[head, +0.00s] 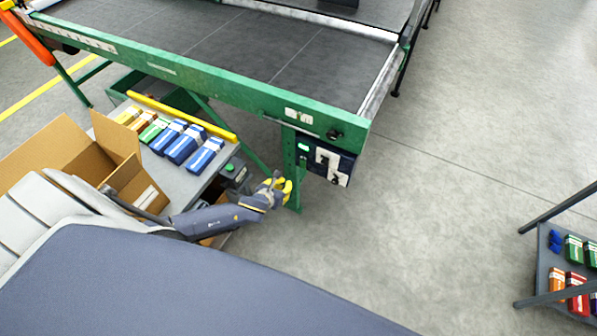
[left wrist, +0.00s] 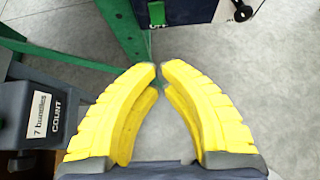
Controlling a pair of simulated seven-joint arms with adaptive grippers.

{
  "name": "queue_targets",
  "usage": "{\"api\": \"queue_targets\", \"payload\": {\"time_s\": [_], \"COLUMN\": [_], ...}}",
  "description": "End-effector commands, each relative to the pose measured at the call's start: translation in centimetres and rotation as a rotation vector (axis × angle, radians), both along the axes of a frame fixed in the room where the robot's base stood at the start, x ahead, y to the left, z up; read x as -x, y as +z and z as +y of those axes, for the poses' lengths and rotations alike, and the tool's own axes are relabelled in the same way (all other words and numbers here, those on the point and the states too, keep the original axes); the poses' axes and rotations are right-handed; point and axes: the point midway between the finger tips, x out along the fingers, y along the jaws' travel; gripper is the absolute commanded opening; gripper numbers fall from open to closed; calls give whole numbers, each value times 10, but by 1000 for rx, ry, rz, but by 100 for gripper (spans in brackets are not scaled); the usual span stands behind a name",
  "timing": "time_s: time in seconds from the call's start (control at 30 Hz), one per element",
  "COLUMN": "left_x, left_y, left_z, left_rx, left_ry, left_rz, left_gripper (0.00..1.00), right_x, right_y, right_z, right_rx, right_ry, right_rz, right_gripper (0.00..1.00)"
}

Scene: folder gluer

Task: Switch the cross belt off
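A dark control box (head: 346,167) with a white marked panel hangs under the green conveyor frame, beside a green leg. In the left wrist view the lower edge of the dark box (left wrist: 188,10) shows at the top, with part of an "OFF" label and a black knob (left wrist: 242,11). My right gripper is out of view.
A grey counter box (left wrist: 38,112) labelled "7 bundles" and "COUNT" stands left of the gripper. Coloured bundles (head: 184,143) and an open carton (head: 75,155) lie on the side table. Floor right of the control box is clear; a shelf (head: 560,265) stands far right.

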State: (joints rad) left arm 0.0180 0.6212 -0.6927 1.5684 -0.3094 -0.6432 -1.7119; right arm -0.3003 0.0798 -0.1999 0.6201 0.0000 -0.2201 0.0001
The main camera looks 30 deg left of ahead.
Motion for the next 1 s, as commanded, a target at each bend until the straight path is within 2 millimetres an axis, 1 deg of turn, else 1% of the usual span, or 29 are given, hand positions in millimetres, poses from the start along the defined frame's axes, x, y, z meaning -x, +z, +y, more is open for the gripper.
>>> {"api": "queue_targets", "payload": {"time_s": [0.17, 0.27, 0.8, 0.97, 1.0], "left_x": [-3, -10, -69, -83, -90], "left_y": [-2, -6, -48, -58, -58], "left_z": [0, 0, -1, -2, -2], "left_rx": [0, 0, 0, 0, 0], "left_ry": [1, 1, 3, 1, 1], "left_rz": [0, -1, 0, 1, -1], "left_gripper": [0, 0, 0, 0, 0], "right_x": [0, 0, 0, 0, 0], "right_y": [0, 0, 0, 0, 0], "right_z": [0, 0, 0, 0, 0], "right_rx": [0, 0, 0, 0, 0], "right_ry": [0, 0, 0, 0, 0], "right_rz": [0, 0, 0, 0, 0], "right_gripper": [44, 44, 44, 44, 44]}}
